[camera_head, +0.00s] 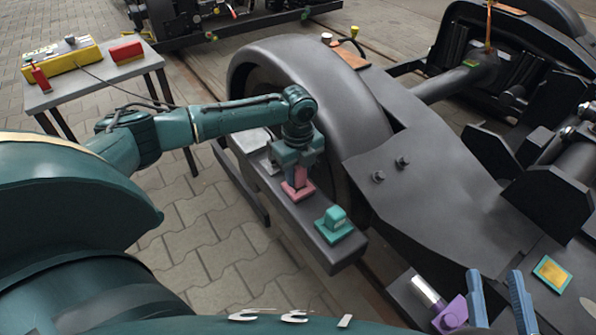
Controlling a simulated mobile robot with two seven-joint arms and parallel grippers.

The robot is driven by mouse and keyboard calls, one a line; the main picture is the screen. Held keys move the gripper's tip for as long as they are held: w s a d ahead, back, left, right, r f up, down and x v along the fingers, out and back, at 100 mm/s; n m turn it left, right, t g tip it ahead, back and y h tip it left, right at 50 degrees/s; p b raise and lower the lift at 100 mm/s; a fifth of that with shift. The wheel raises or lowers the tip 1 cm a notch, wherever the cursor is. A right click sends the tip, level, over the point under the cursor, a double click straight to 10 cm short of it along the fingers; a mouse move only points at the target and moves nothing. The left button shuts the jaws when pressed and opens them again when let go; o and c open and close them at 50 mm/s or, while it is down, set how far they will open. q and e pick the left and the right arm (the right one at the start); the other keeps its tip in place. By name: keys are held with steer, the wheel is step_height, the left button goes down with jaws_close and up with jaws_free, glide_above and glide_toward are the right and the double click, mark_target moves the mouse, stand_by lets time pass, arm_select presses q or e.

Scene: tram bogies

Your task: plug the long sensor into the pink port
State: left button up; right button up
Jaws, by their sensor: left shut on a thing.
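My left gripper (298,172) comes in from the left and points down at the dark beam beside the big wheel cover. It is shut on a narrow mauve body, which looks like the long sensor (299,177), mostly hidden by the fingers. The pink port (298,192) sits on the beam directly below the gripper. The sensor's lower end meets or overlaps the port in the view; I cannot tell how deep it sits. My right gripper is not in view.
A teal port block (334,223) stands on the beam close to the pink one. A silver and purple part (427,291) and blue upright prongs (521,301) are at the lower right. A side table (100,77) with a yellow box stands at the upper left.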

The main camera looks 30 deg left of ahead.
stand_by(0.4)
arm_select(q)
steer(key=shift+p, duration=0.65)
steer(key=shift+f, duration=0.5)
steer(key=o, duration=1)
